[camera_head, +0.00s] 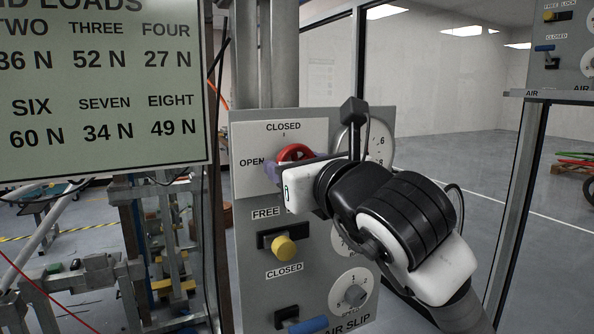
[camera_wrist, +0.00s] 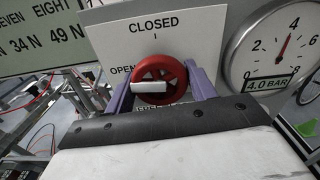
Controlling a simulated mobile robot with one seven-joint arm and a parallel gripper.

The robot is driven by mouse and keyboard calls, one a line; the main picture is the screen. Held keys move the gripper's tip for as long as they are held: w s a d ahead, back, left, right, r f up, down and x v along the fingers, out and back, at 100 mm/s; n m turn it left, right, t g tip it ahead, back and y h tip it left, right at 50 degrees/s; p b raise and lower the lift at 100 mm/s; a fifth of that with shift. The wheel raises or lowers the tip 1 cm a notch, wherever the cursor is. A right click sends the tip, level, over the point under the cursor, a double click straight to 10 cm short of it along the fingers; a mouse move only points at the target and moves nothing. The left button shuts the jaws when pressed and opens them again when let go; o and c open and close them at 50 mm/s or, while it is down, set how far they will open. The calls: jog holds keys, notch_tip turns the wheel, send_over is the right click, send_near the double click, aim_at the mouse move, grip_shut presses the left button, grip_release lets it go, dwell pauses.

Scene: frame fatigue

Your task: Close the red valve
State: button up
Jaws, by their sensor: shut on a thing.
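The red valve (camera_head: 296,152) is a round red handwheel on a panel, below the word CLOSED and right of the word OPEN. In the wrist view the valve (camera_wrist: 160,68) has a white bar (camera_wrist: 149,87) lying nearly level, reaching left of centre toward OPEN. My gripper (camera_head: 290,164) is at the wheel, its body hiding the wheel's lower part in the head view. In the wrist view my gripper (camera_wrist: 160,84) has its two purple fingers on the left and right sides of the wheel, shut on it.
A pressure gauge (camera_wrist: 284,45) reading 4.0 BAR is right of the valve. Below are a yellow knob (camera_head: 284,248), a blue handle (camera_head: 307,325) and a grey speed dial (camera_head: 355,294). A load sign (camera_head: 100,85) stands left. Open floor lies behind on the right.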

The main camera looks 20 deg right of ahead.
jog(key=m+b, duration=0.3)
jog(key=m, duration=0.1)
jog(key=shift+f, duration=0.15)
jog(key=m+b, duration=0.4)
jog(key=shift+m, duration=0.4)
jog(key=m+b, duration=0.3)
jog(key=m, duration=0.1)
jog(key=shift+m+b, duration=1.1)
jog(key=shift+m, duration=0.7)
jog(key=shift+r+m, duration=0.2)
jog(key=shift+m, duration=0.1)
jog(key=o, duration=1)
